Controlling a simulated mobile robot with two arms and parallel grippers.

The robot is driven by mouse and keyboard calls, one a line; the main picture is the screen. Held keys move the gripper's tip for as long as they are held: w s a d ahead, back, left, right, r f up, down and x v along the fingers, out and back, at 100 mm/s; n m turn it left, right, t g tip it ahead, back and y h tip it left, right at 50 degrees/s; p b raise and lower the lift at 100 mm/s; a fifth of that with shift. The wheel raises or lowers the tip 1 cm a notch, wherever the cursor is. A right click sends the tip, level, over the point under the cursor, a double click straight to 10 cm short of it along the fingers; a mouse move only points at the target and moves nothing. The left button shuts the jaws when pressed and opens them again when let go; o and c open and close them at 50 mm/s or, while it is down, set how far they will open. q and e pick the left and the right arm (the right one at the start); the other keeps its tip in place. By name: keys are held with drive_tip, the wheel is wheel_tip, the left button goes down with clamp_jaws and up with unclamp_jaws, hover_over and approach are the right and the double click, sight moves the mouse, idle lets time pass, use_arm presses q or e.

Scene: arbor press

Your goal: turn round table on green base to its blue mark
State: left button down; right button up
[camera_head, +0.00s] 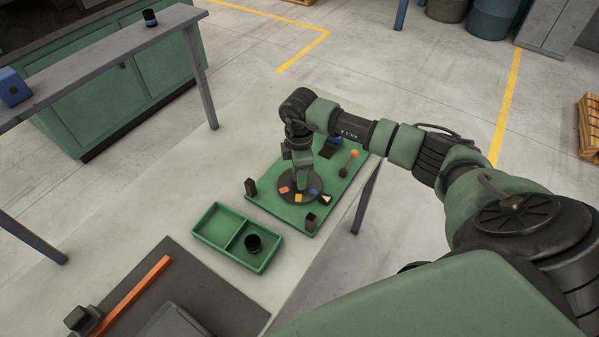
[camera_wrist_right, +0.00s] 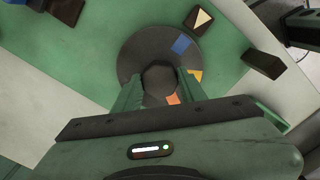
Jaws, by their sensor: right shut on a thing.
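The round table (camera_head: 283,200) is a dark disc on the green base (camera_head: 260,207); it also shows in the right wrist view (camera_wrist_right: 137,50). Its rim carries a blue mark (camera_wrist_right: 181,44), a yellow mark (camera_wrist_right: 195,75) and an orange mark (camera_wrist_right: 173,99). A dark block with a cream triangle (camera_wrist_right: 203,19) stands just outside the disc. The blue mark lies roughly in line with that triangle. My right gripper (camera_wrist_right: 160,88) points down over the disc, shut on its dark central hub (camera_wrist_right: 160,78). My left gripper is not in view.
A green two-part tray (camera_head: 212,235) with a black round part (camera_head: 253,243) lies beside the base. Dark posts (camera_head: 251,188) and an orange-knobbed lever (camera_head: 354,154) stand on the base. A dark mat (camera_head: 205,290) with an orange bar (camera_head: 132,295) is in front.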

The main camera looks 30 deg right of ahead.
idle(0.4)
drive_tip(key=o, duration=1.4)
drive_tip(key=shift+c, duration=0.2)
drive_tip(key=shift+r, duration=0.15)
wheel_tip(320, 180, up, 6)
drive_tip(key=shift+w+r+b, duration=0.1)
drive_tip(key=shift+b, duration=0.65)
drive_tip(key=shift+r, duration=0.7)
